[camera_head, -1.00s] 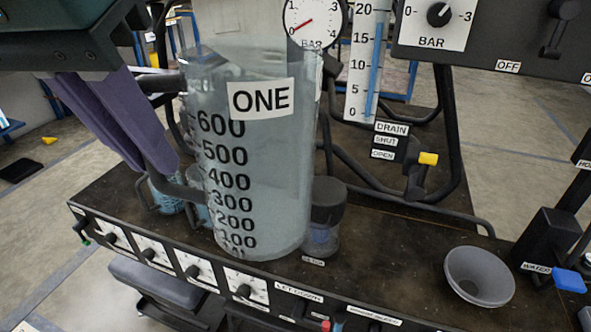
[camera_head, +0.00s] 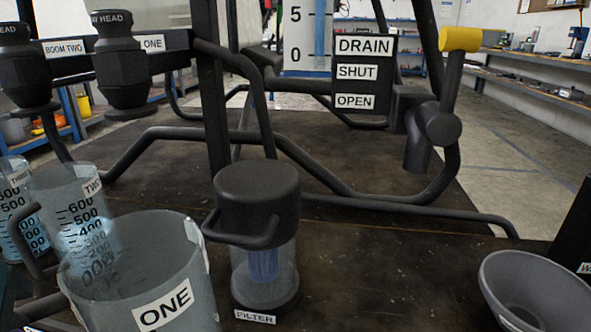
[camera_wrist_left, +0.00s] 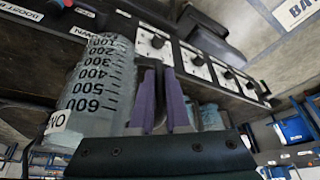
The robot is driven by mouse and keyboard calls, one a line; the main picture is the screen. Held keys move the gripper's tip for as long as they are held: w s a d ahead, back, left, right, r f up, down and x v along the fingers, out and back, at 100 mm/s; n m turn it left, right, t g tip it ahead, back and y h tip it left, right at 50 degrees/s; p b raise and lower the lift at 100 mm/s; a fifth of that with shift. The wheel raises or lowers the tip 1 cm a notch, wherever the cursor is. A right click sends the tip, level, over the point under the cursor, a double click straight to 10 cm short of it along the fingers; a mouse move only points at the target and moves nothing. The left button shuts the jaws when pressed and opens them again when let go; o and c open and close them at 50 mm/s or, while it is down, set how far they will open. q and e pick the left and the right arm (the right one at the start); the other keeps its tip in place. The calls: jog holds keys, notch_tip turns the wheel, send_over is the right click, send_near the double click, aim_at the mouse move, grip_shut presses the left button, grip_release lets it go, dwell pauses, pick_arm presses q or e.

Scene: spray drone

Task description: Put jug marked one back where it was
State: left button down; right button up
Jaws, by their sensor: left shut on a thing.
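Jug one (camera_head: 172,300), a clear grey-tinted jug with a white ONE label, is at the lower left of the head view, its open rim facing up and its base cut off. In the left wrist view jug one (camera_wrist_left: 103,85) appears upside down, its scale facing me, beside the purple fingers of my left gripper (camera_wrist_left: 164,85). That gripper is shut on jug one; the handle between the fingers is mostly hidden. I cannot tell whether the jug's base touches the bench. My right gripper is not in view.
Jug two (camera_head: 75,215) and another graduated jug (camera_head: 22,235) stand behind and left. The filter (camera_head: 258,195) is just right of jug one. A grey bowl (camera_head: 535,290) sits at the right. The yellow-tipped drain lever (camera_head: 460,40) and black pipes stand behind; bare bench lies between filter and bowl.

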pick_arm(q)
jog(key=shift+w+a+f+b, duration=0.55)
jog(key=shift+w+a, duration=0.8)
jog(key=shift+w, duration=1.05)
jog(key=shift+w+a+f+b, duration=0.5)
jog(key=shift+w+a, duration=0.85)
jog(key=shift+w, duration=1)
jog(key=shift+w+a+f+b, duration=0.35)
jog(key=shift+w+a+f, duration=0.35)
jog(key=shift+w+a, duration=1.2)
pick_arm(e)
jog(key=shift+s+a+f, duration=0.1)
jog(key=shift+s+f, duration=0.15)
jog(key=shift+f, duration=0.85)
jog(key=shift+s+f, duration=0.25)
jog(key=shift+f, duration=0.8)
pick_arm(q)
jog(key=shift+w+d, duration=0.5)
jog(key=shift+f, duration=0.15)
jog(key=c, duration=0.9)
grip_release()
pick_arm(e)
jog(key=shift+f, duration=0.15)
